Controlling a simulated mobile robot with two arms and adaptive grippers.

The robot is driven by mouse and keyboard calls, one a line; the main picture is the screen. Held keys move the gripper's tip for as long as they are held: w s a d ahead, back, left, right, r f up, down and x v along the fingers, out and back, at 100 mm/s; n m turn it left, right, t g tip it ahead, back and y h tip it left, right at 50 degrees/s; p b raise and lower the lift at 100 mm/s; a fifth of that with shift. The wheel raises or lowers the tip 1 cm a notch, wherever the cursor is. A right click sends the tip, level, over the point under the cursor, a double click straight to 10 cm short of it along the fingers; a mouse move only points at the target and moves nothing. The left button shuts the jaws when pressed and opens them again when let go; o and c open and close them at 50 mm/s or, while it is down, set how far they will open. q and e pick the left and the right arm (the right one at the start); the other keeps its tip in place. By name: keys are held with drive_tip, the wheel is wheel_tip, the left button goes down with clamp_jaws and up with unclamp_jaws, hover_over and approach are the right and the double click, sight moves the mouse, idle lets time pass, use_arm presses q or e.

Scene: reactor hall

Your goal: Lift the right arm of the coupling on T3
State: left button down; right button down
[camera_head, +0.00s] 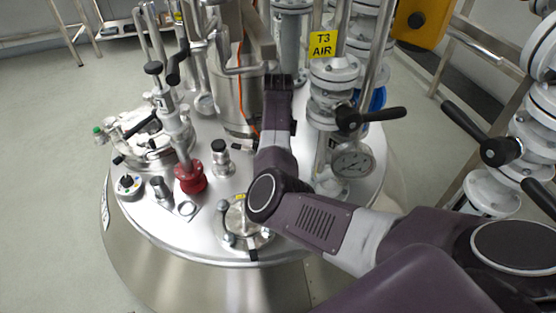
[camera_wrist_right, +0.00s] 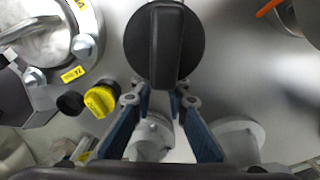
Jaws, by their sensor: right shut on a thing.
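My right gripper (camera_head: 278,84) is at the far part of the vessel lid, left of the yellow T3 AIR sign (camera_head: 323,44). Its fingers are hidden in the head view. In the wrist view the blue-padded fingers (camera_wrist_right: 161,95) close in on a black handle (camera_wrist_right: 167,45), a bar in front of a round black disc. The gripper is shut on this handle. I cannot make out the rest of the coupling or its other arm. My left gripper is out of view.
A white flanged valve with a black lever (camera_head: 378,115) and a gauge (camera_head: 352,161) stand right of my forearm. A red fitting (camera_head: 190,178) and a grey column (camera_head: 232,88) stand to its left. The wrist view shows a yellow cap (camera_wrist_right: 100,100).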

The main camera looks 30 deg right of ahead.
drive_tip(key=c, duration=1.9)
unclamp_jaws()
wheel_tip(320, 180, up, 12)
